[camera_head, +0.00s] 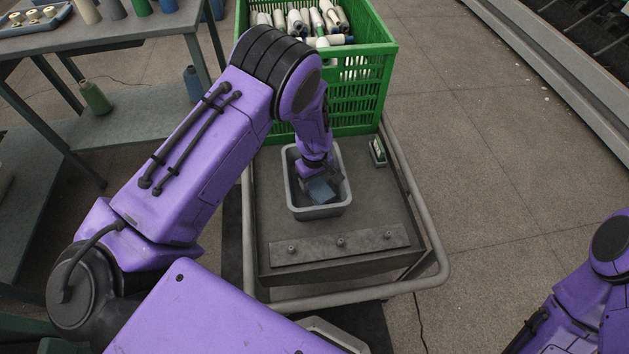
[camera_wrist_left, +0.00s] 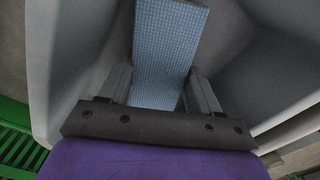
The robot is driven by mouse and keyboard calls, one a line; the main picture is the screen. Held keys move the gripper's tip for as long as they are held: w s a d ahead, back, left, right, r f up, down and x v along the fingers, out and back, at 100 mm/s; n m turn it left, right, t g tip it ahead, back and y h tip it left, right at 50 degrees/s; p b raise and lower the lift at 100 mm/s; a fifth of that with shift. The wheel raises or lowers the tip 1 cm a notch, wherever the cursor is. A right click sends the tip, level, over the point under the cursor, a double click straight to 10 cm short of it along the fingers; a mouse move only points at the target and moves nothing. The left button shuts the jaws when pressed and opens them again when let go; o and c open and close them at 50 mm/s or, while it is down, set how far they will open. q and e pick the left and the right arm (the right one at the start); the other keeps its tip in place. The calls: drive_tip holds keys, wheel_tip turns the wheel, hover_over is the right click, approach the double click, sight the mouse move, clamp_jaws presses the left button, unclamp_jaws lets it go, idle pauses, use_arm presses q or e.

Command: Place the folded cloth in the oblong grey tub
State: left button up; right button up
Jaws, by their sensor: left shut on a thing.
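The folded cloth (camera_head: 319,191) is blue-grey and shows below my left gripper (camera_head: 312,180), inside the opening of the oblong grey tub (camera_head: 322,212). The tub stands on the dark top of a cart. In the left wrist view the cloth (camera_wrist_left: 168,55) lies between the two fingers of my left gripper (camera_wrist_left: 162,85), which is shut on it. The tub's grey walls (camera_wrist_left: 65,60) surround it there. Whether the cloth touches the tub's floor cannot be told. My right gripper is not in view; only part of my right arm shows at the lower right.
A green crate (camera_head: 362,95) full of yarn cones stands behind the tub. A metal strip with knobs (camera_head: 340,243) crosses the cart's front. A table (camera_head: 100,38) with cones stands at the left.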

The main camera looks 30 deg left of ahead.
sight(315, 183)
use_arm(q)
drive_tip(key=shift+f, duration=0.2)
drive_tip(key=o, duration=1.1)
drive_tip(key=shift+o, duration=0.2)
drive_tip(key=shift+r, duration=0.35)
wheel_tip(315, 183, up, 12)
drive_tip(key=shift+p, duration=0.35)
drive_tip(key=shift+d+f, duration=0.1)
drive_tip(key=shift+f, duration=0.05)
